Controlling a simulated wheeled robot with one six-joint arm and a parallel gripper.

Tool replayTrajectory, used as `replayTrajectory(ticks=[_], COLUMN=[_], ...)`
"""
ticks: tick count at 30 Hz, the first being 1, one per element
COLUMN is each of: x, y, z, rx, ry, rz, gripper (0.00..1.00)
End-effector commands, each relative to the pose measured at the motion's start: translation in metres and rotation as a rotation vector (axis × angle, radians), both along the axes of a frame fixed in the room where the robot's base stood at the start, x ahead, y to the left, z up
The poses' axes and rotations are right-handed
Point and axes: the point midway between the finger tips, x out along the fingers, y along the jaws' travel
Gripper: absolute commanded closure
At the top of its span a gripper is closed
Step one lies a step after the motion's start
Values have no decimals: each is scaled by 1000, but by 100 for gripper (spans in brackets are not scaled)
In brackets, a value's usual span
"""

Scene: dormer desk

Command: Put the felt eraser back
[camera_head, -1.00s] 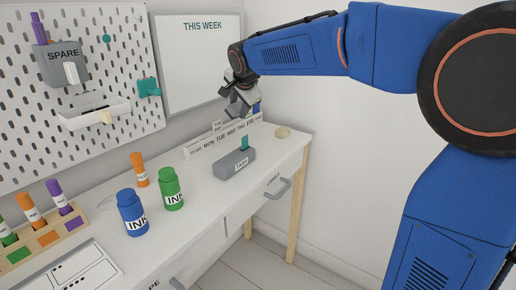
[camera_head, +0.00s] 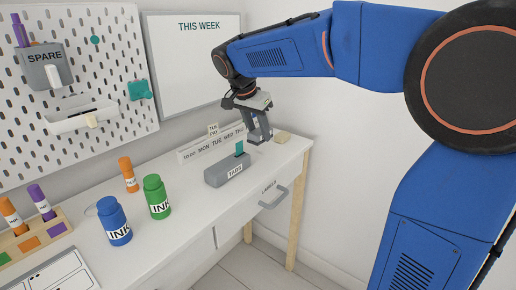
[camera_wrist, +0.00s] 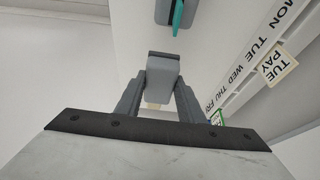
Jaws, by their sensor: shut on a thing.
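My gripper (camera_head: 259,132) is above the far right end of the desk, beside the day strip. In the wrist view my gripper (camera_wrist: 160,82) is shut on a small grey block (camera_wrist: 163,66), which I take to be the felt eraser. The block sits between the two fingertips, with its pale grey face toward the camera. In the head view the fingers mostly hide it. The whiteboard (camera_head: 195,65) marked THIS WEEK is on the wall behind, to the left of my gripper.
A grey TABS box (camera_head: 227,171) with a teal tab stands just left of and in front of my gripper. The day strip (camera_head: 200,152) runs behind it. A beige lump (camera_head: 283,137) lies at the desk's right end. Blue (camera_head: 114,222) and green (camera_head: 157,198) ink bottles stand further left.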

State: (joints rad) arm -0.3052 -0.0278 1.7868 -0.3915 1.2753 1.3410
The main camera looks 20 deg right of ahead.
Motion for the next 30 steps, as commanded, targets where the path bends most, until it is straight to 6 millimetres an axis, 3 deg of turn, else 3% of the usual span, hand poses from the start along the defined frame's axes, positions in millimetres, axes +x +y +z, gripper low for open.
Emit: replayTrajectory(ticks=[16,28,29,30], x=[0,0,0,0], y=[0,0,0,0], z=[-53,-58,-58,-58], rx=[-1,1,1,1], ry=[-1,-2,-2,-2], rz=[0,0,0,0], gripper=[86,86,58,49])
